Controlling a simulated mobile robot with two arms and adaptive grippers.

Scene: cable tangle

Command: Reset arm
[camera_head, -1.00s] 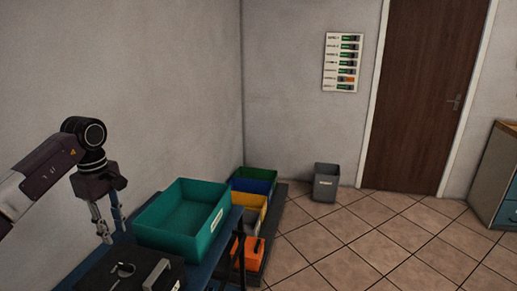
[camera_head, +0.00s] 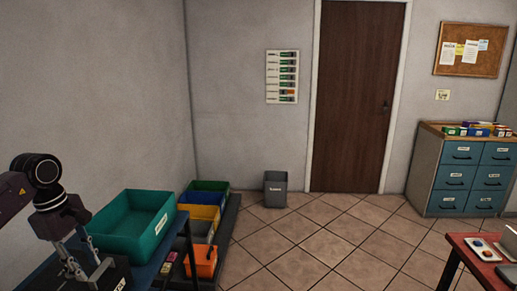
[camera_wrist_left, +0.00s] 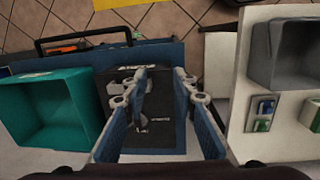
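My left gripper (camera_head: 88,264) hangs fingers-down at the lower left of the head view, beside a teal bin (camera_head: 152,245). In the left wrist view its two blue-padded fingers (camera_wrist_left: 161,78) are apart with nothing between them. Below them lies a black case (camera_wrist_left: 165,137) on a blue surface. The teal bin (camera_wrist_left: 82,100) is left of the fingers and looks empty. How far the fingers are above the case is hard to tell. My right gripper is not in view.
Green, yellow and grey bins and an orange box (camera_head: 205,265) stand low beyond the teal bin. A grey waste bin (camera_head: 275,190) is by the door (camera_head: 355,100). A drawer cabinet (camera_head: 460,175) and red-topped table (camera_head: 465,246) are at right. The tiled floor between is clear.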

